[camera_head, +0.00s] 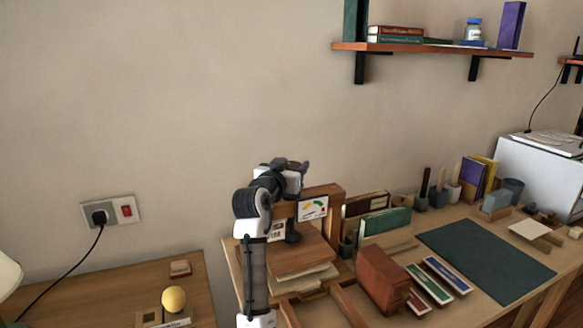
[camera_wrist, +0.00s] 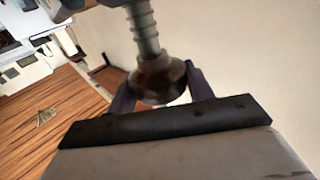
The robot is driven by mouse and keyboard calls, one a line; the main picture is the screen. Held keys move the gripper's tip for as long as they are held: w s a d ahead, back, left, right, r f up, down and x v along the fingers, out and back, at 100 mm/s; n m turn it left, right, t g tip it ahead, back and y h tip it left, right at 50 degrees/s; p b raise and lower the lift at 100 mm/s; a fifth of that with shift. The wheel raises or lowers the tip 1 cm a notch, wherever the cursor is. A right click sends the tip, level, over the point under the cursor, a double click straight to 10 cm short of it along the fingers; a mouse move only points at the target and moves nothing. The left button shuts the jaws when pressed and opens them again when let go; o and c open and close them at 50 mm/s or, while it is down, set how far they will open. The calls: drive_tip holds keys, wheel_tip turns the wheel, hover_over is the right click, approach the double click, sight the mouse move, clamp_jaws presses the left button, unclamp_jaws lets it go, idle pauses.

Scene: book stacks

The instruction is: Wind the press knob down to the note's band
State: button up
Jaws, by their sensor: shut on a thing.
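The wooden book press (camera_head: 335,190) stands at the left end of the desk. Its dark round knob (camera_wrist: 162,72) sits on a threaded screw (camera_wrist: 143,27) in the wrist view. My gripper (camera_wrist: 160,88) is shut on the knob, one dark finger at each side; in the head view my gripper (camera_head: 293,172) is above the press and hides the knob. A white dial card (camera_head: 313,208) with coloured bands is on the press's crossbeam. I cannot read its pointer. A small white note (camera_head: 275,230) shows beside my arm, its text too small to read.
A reddish-brown block (camera_head: 383,278) and several books stand right of the press. A dark green mat (camera_head: 485,262) covers the desk's middle. A wall shelf (camera_head: 430,48) hangs above. A yellow ball (camera_head: 174,299) is on the left table.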

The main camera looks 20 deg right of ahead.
drive_tip(key=shift+a+r, duration=0.1)
drive_tip(key=shift+r, duration=0.25)
drive_tip(key=o, duration=1)
drive_tip(key=shift+c, duration=0.2)
drive_tip(key=shift+f, duration=0.15)
drive_tip(key=b+v, duration=0.3)
drive_tip(key=v, duration=1)
drive_tip(key=shift+s+a, duration=0.25)
drive_tip(key=shift+s, duration=0.05)
